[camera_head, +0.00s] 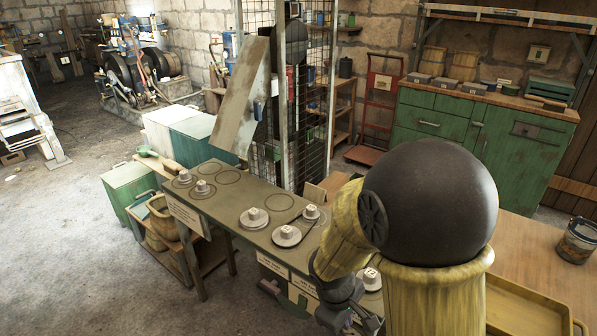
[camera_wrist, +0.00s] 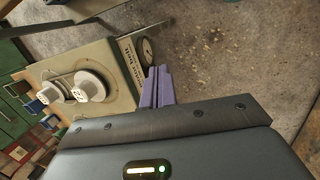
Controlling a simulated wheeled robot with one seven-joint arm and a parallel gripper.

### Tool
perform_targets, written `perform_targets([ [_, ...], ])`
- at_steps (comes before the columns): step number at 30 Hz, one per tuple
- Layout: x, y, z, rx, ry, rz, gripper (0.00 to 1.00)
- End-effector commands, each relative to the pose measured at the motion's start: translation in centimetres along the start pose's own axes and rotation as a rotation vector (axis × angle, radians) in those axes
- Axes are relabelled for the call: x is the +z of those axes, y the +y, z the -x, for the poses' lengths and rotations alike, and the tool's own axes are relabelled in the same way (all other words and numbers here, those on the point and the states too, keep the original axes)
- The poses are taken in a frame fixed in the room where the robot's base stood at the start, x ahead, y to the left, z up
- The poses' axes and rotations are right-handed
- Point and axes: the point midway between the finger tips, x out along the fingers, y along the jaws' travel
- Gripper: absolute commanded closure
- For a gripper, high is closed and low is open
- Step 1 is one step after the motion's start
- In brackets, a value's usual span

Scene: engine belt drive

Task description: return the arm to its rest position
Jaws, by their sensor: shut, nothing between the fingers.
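My gripper (camera_wrist: 157,88) shows in the wrist view with its two purple fingers pressed together and nothing between them. The fingers are over the grey floor just beside the edge of the belt-drive bench (camera_wrist: 118,75). In the head view my arm reaches down in front of the right end of the bench (camera_head: 228,203), and my arm hides the fingertips there. Several pulleys with pale hubs stand on the bench top, such as a pulley (camera_head: 254,218) near its middle. A dark belt (camera_head: 303,233) appears to run around two neighbouring pulleys (camera_head: 286,236).
A wire-mesh cage (camera_head: 331,100) and a leaning board (camera_head: 241,97) stand behind the bench. A green cabinet (camera_head: 428,124) and a red hand truck (camera_head: 381,100) stand at the back right. A wooden table with a yellow tray (camera_head: 530,310) is at right.

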Motion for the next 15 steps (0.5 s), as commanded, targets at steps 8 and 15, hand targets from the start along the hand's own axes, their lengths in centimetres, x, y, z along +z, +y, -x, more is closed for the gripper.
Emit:
perform_targets([
  [8,4.5,0.7,2.6,-0.106,0.134,-0.533,1.0],
  [15,6.7,1.1,4.0,-0.147,0.207,-0.827,1.0],
])
